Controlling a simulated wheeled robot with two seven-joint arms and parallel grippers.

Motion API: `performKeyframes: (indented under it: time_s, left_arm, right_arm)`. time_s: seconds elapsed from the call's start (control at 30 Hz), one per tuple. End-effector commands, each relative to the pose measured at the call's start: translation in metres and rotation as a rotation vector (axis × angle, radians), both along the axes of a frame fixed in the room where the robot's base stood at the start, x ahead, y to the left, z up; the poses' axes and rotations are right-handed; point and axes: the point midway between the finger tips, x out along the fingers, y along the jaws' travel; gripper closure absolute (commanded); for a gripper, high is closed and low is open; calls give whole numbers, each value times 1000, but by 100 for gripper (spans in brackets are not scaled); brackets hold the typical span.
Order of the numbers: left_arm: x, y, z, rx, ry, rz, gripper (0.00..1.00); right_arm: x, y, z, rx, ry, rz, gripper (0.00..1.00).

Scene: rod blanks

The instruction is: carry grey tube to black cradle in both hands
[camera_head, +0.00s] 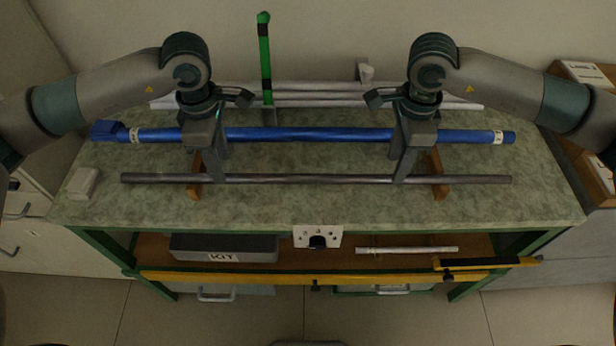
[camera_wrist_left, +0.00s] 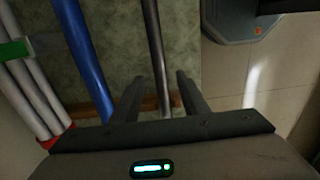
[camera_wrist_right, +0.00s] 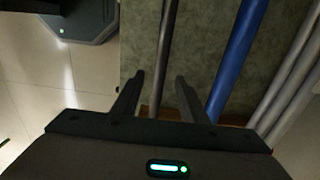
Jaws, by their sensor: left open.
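The grey tube (camera_head: 310,179) lies lengthwise along the front of the bench, over two brown wooden supports (camera_head: 440,176). My left gripper (camera_head: 217,180) is open at the tube's left part; the tube (camera_wrist_left: 153,40) runs between its fingers in the left wrist view. My right gripper (camera_head: 402,180) is open at the tube's right part; the tube (camera_wrist_right: 165,40) runs between its fingers in the right wrist view, with gaps on both sides. Both grippers point down at the tube. I cannot make out a black cradle for certain in any view.
A blue tube (camera_head: 310,134) lies parallel just behind the grey one, with several pale tubes (camera_head: 330,88) further back. A white block (camera_head: 82,183) sits at the bench's left end. The front bench strip (camera_head: 310,205) is clear.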

Motion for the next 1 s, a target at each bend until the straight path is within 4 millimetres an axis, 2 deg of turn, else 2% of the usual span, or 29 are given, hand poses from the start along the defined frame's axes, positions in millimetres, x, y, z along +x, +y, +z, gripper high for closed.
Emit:
performKeyframes:
  time_s: [0.1, 0.3, 0.73, 0.9, 1.0]
  left_arm:
    - [-1, 0, -18, 0, 2, 1, 59]
    - [0, 0, -36, -1, 1, 1, 59]
    - [0, 0, -42, 0, 0, 0, 59]
    - [0, 0, -42, 0, 0, 0, 100]
    - [0, 0, -42, 0, 0, 0, 100]
  right_arm:
    - [-1, 0, -18, -1, 2, -1, 60]
    - [0, 0, -36, 0, 1, -2, 60]
    - [0, 0, -42, -1, 0, -1, 60]
    - [0, 0, -42, 0, 0, -1, 100]
    - [0, 0, -42, 0, 0, -1, 100]
